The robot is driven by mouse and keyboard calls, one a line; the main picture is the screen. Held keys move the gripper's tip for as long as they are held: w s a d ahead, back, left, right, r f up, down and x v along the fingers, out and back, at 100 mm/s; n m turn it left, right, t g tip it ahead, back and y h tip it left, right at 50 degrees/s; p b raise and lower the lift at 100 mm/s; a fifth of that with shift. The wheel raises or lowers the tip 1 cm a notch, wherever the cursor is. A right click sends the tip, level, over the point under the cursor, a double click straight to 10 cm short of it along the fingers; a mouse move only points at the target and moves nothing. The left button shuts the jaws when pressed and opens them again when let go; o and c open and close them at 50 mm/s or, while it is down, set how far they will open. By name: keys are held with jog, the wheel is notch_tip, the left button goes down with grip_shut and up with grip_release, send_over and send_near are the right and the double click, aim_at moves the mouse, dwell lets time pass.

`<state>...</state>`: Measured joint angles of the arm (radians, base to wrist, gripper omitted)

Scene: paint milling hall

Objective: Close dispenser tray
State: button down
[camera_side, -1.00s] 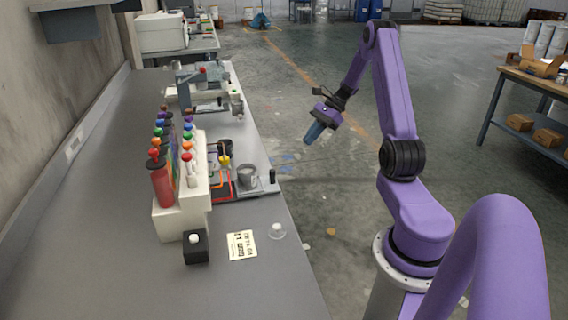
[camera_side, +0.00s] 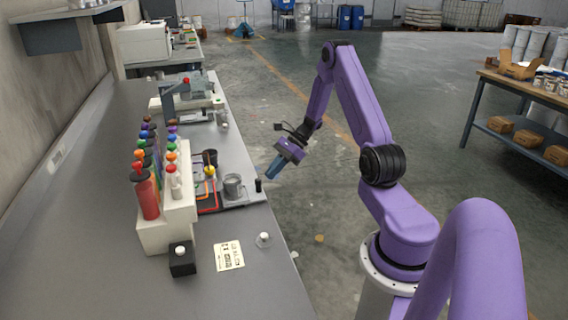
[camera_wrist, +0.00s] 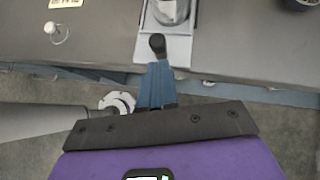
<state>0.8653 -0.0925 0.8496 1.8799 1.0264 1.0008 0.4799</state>
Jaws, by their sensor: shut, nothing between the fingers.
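The dispenser tray (camera_side: 243,198) is a grey plate drawn out from the dispenser (camera_side: 165,232) toward the bench's front edge. A grey metal cup (camera_side: 232,186) stands on it. A black knob handle (camera_side: 258,186) stands up at the tray's outer end. In the wrist view the tray (camera_wrist: 176,50), cup (camera_wrist: 170,10) and black handle (camera_wrist: 157,44) show at top centre. My gripper (camera_side: 271,174) has blue fingers, shut and empty, close to the handle on its outer side. In the wrist view the fingertips (camera_wrist: 156,66) are just below the handle; I cannot tell whether they touch.
Several coloured-cap bottles (camera_side: 148,196) stand in the dispenser. A black box with a white button (camera_side: 181,258), a printed label (camera_side: 229,256) and a small clear-based white knob (camera_side: 264,240) are on the bench nearer the camera. Open floor lies right of the bench.

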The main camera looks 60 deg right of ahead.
aim_at(238, 176)
jog(key=shift+w+a, duration=0.4)
jog(key=shift+a, duration=0.25)
jog(key=w+a, duration=0.7)
jog(key=shift+a, duration=0.1)
